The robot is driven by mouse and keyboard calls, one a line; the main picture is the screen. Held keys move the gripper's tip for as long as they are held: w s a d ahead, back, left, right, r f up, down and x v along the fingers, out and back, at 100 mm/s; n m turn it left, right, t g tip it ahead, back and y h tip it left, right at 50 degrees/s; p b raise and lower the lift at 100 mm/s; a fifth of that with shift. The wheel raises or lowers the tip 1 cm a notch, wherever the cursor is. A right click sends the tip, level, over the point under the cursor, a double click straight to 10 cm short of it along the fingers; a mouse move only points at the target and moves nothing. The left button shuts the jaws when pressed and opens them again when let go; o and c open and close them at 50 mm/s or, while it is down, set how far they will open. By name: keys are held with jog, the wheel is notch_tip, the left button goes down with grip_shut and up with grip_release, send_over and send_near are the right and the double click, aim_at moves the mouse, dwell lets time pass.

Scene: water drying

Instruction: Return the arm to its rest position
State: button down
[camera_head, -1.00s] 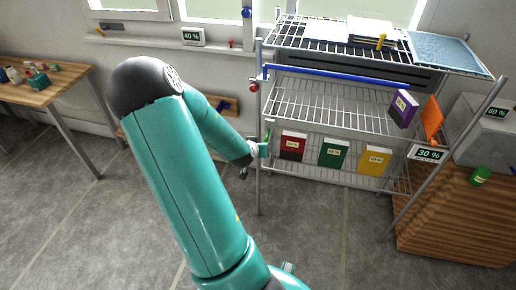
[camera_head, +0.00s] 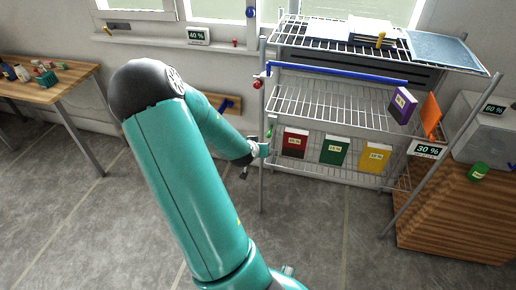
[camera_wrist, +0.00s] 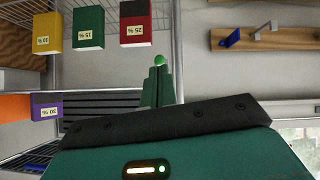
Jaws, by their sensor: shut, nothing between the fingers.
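My teal arm (camera_head: 190,190) reaches from the bottom of the head view up to a dark elbow and then down to the right. My gripper (camera_head: 267,149) is at its far end, in front of the rack's left post. In the wrist view my gripper (camera_wrist: 157,74) shows as two green fingers shut together, with nothing between them. A small green ball (camera_wrist: 160,60) shows at the fingertips; I cannot tell whether they touch it.
A wire rack (camera_head: 325,103) holds red (camera_head: 294,142), green (camera_head: 334,151), yellow (camera_head: 375,157) and purple (camera_head: 403,105) boxes and an orange panel (camera_head: 431,116). A wooden table (camera_head: 45,90) stands left, a wooden cabinet (camera_head: 455,222) right. The floor (camera_head: 90,235) at left is open.

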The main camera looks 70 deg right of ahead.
jog(key=shift+w, duration=0.1)
dwell(0.3)
jog(key=w+a+r+n+t+y, duration=0.2)
jog(key=w+a+r, duration=0.35)
jog(key=a, duration=0.35)
jog(key=w+a+r+n+t+y, duration=0.1)
jog(key=w+a+r+n+y, duration=0.2)
jog(key=w+a, duration=0.5)
jog(key=w+a+r+n+t+y, duration=0.1)
jog(key=w+a+r+t+y, duration=0.15)
jog(key=a+r, duration=0.6)
jog(key=s+a+r+n+y, duration=0.1)
jog(key=s+a+r+n, duration=0.2)
jog(key=a, duration=0.5)
jog(key=s+a+r+n, duration=0.2)
jog(key=s+a+r, duration=0.1)
jog(key=a, duration=0.6)
jog(key=s+a+r+n+y, duration=0.1)
jog(key=s+a+r+n, duration=0.2)
jog(key=a, duration=0.5)
jog(key=shift+s+a+r+n+g+y, duration=0.25)
jog(key=shift+s+r+n+g+y, duration=0.15)
jog(key=shift+s, duration=0.75)
jog(key=shift+d, duration=0.1)
